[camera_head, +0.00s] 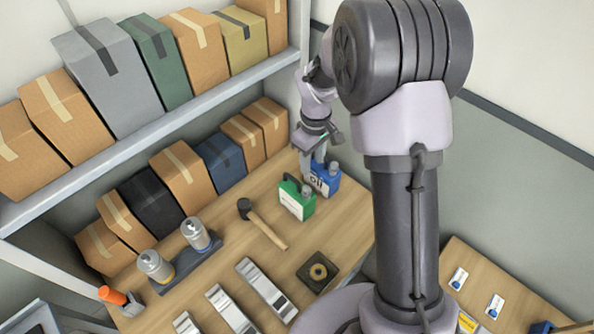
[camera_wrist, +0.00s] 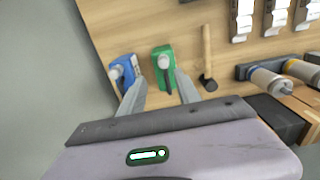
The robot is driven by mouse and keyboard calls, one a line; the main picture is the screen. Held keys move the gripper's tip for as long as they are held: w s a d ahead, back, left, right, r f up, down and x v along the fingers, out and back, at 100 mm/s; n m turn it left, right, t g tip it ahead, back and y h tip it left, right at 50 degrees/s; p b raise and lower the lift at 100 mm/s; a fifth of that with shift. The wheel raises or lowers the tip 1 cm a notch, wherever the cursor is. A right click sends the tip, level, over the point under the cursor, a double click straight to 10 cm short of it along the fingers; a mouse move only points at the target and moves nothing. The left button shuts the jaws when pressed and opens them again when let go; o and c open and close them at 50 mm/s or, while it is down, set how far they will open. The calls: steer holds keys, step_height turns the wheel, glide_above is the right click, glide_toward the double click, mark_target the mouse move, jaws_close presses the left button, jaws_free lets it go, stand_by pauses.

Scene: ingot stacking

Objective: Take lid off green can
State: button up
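The green can (camera_head: 296,200) stands on the wooden workbench, left of and in front of the blue can (camera_head: 328,179). A small pale lid (camera_head: 307,189) sits on the green can; it also shows in the wrist view (camera_wrist: 163,62). My gripper (camera_head: 313,170) is above and just behind the cans, pointing down. The green can (camera_wrist: 165,52) appears beyond the fingertips, and the blue can (camera_wrist: 122,72) beyond the left finger. Touching does not show.
A hammer (camera_head: 264,225) lies left of the green can. A dark square block with a ring (camera_head: 318,271) and several metal ingots (camera_head: 266,290) lie nearer the front. Two grey canisters (camera_head: 195,233) stand in a dark holder. Boxes (camera_head: 220,159) line the back under a shelf (camera_head: 140,140).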

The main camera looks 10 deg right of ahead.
steer(key=b, duration=0.1)
glide_above(307, 188)
steer(key=d, duration=0.1)
step_height(307, 188, down, 8)
steer(key=shift+s+r, duration=0.1)
steer(key=shift+r, duration=0.15)
steer(key=shift+s+a+f, duration=0.1)
steer(key=shift+s+f, duration=0.05)
steer(key=shift+f, duration=0.4)
steer(key=f, duration=0.3)
steer(key=a+f+b, duration=0.1)
steer(key=f, duration=0.1)
steer(key=shift+w, duration=0.3)
steer(key=shift+s+r, duration=0.1)
steer(key=shift+r, duration=0.05)
steer(key=shift+c, duration=0.6)
jaws_close()
